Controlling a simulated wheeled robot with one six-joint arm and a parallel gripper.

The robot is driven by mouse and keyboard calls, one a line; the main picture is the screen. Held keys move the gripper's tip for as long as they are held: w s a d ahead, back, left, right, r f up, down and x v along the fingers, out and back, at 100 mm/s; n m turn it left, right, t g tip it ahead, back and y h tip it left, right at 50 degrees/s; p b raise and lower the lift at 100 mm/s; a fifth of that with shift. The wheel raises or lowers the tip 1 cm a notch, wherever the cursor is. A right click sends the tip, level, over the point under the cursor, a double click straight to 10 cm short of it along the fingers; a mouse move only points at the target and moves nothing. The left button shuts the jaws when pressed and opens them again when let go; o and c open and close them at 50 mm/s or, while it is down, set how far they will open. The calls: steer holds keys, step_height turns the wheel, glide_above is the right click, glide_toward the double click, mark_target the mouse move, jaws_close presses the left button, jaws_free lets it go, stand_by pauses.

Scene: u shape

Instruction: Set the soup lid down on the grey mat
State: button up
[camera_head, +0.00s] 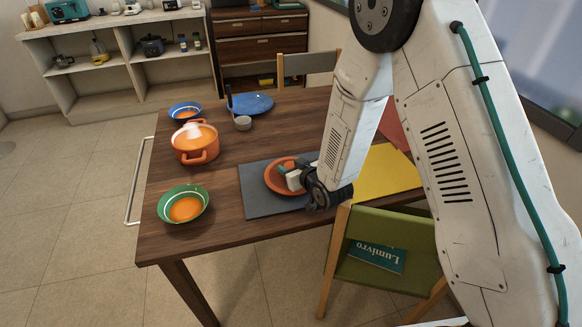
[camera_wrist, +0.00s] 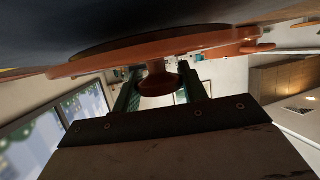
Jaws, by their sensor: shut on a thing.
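The orange-red soup lid (camera_head: 272,179) is over the grey mat (camera_head: 262,203) in the head view, partly covered by my gripper (camera_head: 297,178). In the wrist view my gripper (camera_wrist: 158,76) is shut on the lid's round knob (camera_wrist: 158,83), with one dark green finger on each side. The lid's disc (camera_wrist: 185,50) spans the top of that view, close to the dark mat surface (camera_wrist: 110,18). It looks about level with the mat; whether it touches is not clear. The orange pot (camera_head: 196,146) stands to the left, with a bright orange surface inside its rim.
A green bowl (camera_head: 184,206) and a blue bowl (camera_head: 185,111) hold orange soup on the wooden table (camera_head: 222,228). A blue plate (camera_head: 250,103) and a small grey container (camera_head: 243,123) lie farther back. A yellow mat (camera_head: 385,174) is right; a green chair (camera_head: 378,228) is in front.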

steer(key=shift+f, duration=0.4)
steer(key=shift+f, duration=0.15)
steer(key=o, duration=1.3)
steer(key=shift+f, duration=0.1)
steer(key=shift+r, duration=0.25)
steer(key=v, duration=1.2)
steer(key=shift+r, duration=0.5)
